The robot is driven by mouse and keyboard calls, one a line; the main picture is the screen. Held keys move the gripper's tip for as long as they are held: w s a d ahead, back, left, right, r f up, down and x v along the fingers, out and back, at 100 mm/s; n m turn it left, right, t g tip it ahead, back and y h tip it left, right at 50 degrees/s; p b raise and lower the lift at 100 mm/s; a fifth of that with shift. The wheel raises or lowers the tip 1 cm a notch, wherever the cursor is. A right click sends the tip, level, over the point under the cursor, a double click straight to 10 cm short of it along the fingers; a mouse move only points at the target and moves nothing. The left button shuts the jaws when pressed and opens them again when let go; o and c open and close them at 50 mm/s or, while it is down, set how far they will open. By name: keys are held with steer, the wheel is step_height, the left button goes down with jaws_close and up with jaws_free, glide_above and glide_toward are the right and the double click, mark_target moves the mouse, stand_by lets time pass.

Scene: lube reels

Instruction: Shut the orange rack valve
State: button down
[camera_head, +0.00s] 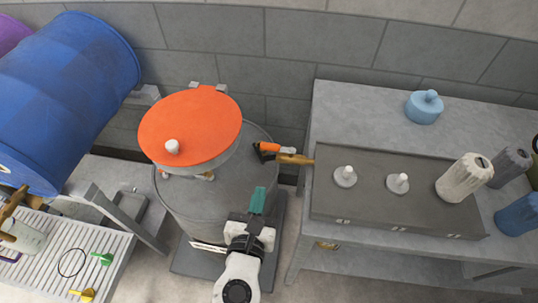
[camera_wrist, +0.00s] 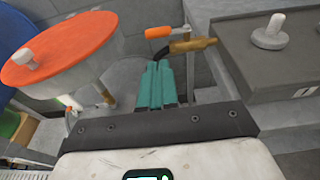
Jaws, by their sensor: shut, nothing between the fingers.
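A brass-coloured fitting (camera_head: 293,158) with an orange handle (camera_head: 269,147) shows between the drum and the right bench. It looks like the orange valve. In the wrist view the orange handle (camera_wrist: 158,32) and the brass part (camera_wrist: 195,44) lie just beyond my fingertips, with a dark piece between them. I cannot tell what it is mounted on or how far the handle is turned. My gripper (camera_head: 258,198), with teal fingers, is shut and empty, apart from the fitting. Its fingers (camera_wrist: 160,78) point towards the handle in the wrist view.
A grey drum (camera_head: 190,205) with a raised orange lid (camera_head: 190,125) stands left of my gripper. The right bench (camera_head: 350,115) bears a dark tray (camera_head: 400,215) and several jars. Blue drum (camera_head: 65,95) and green (camera_head: 104,258) and yellow (camera_head: 84,295) handles are at left.

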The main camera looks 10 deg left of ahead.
mark_target(278, 148)
steer(key=w+f+p, duration=0.1)
steer(key=w+f, duration=0.1)
steer(key=w, duration=1.1)
steer(key=shift+d+f, duration=0.3)
steer(key=shift+w+a, duration=0.1)
